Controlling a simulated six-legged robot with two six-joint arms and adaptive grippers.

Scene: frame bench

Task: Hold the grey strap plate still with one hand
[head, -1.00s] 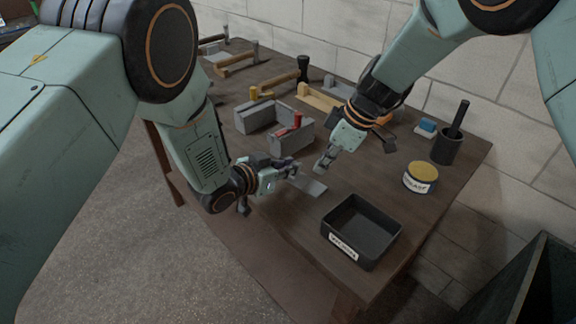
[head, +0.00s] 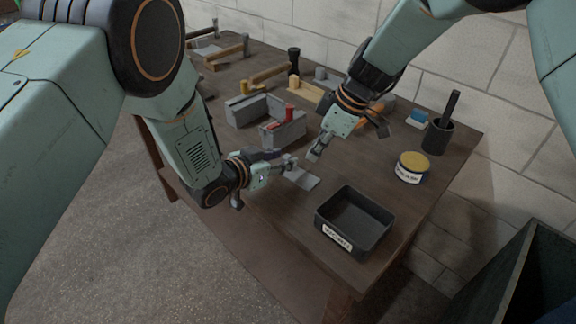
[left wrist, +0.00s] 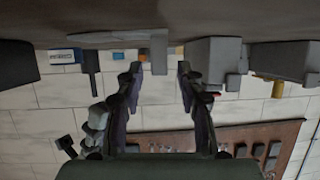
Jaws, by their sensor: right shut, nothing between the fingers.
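The grey strap plate (head: 306,180) lies near the middle of the bench, one end by my left gripper. My left gripper (head: 289,165) is low over the bench beside it. In the left wrist view its two fingers (left wrist: 157,75) are apart, and a grey piece that looks like the strap plate (left wrist: 159,52) shows between them with gaps on both sides. Contact cannot be told. My right gripper (head: 314,155) is shut and empty, pointing down just behind the plate, apart from it as far as I can see.
A black labelled tray (head: 354,243) stands at the front right. A yellow-topped tin (head: 411,168) and a dark pot (head: 437,137) are at the right. Grey blocks with a red item (head: 289,113) stand behind the grippers. Hammers (head: 229,51) lie at the far left.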

